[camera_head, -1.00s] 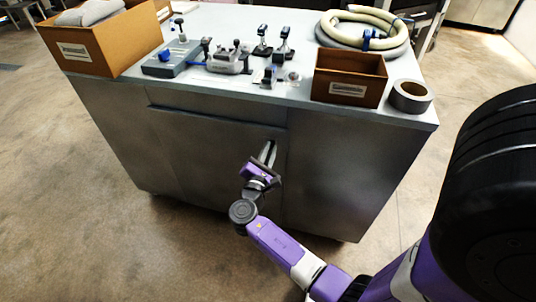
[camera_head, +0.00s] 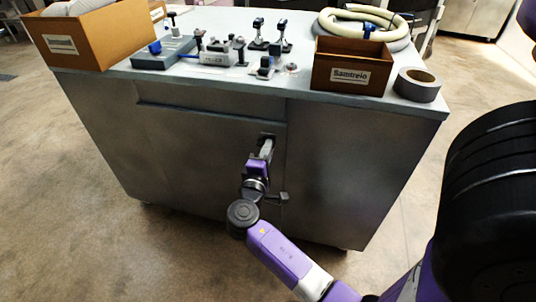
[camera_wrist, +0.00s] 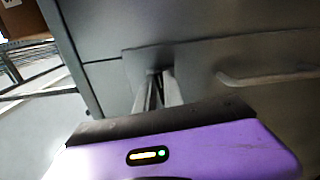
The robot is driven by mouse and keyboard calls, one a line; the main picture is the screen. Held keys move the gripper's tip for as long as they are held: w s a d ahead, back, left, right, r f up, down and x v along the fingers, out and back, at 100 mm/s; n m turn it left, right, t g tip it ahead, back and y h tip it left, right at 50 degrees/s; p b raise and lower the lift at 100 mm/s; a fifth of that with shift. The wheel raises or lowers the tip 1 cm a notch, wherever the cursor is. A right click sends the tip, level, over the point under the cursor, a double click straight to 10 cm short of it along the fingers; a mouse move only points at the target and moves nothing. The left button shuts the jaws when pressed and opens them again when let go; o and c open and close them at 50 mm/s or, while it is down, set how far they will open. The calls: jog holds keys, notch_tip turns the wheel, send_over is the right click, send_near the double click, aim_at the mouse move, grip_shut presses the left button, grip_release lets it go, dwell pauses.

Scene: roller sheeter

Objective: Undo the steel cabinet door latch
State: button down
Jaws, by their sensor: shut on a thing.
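The steel cabinet (camera_head: 335,165) stands in front of me, and its grey door (camera_head: 200,165) looks closed in the head view. My gripper (camera_head: 267,146) is at the upper right of the door, close to the door's right edge. Its fingers are shut on the door latch, of which a dark part (camera_head: 267,136) shows just above the fingertips. In the wrist view the fingers (camera_wrist: 157,88) come together at a grey plate (camera_wrist: 140,62) on the cabinet face. The part between the fingertips is mostly hidden.
On the cabinet top are a large brown box (camera_head: 85,40), a small brown box (camera_head: 350,68), a tape roll (camera_head: 417,85), a coiled hose (camera_head: 365,22) and several small tools. A grey curved bar (camera_wrist: 265,76) shows beside the plate in the wrist view. The floor (camera_head: 100,235) at left is clear.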

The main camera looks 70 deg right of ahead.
jog(key=shift+f+m+b, duration=0.1)
jog(key=shift+m+b, duration=0.3)
jog(key=shift+m, duration=0.3)
jog(key=c, duration=1.5)
grip_release()
jog(key=shift+o, duration=0.2)
jog(key=a, duration=0.7)
jog(key=shift+s+a, duration=0.35)
jog(key=shift+a, duration=0.05)
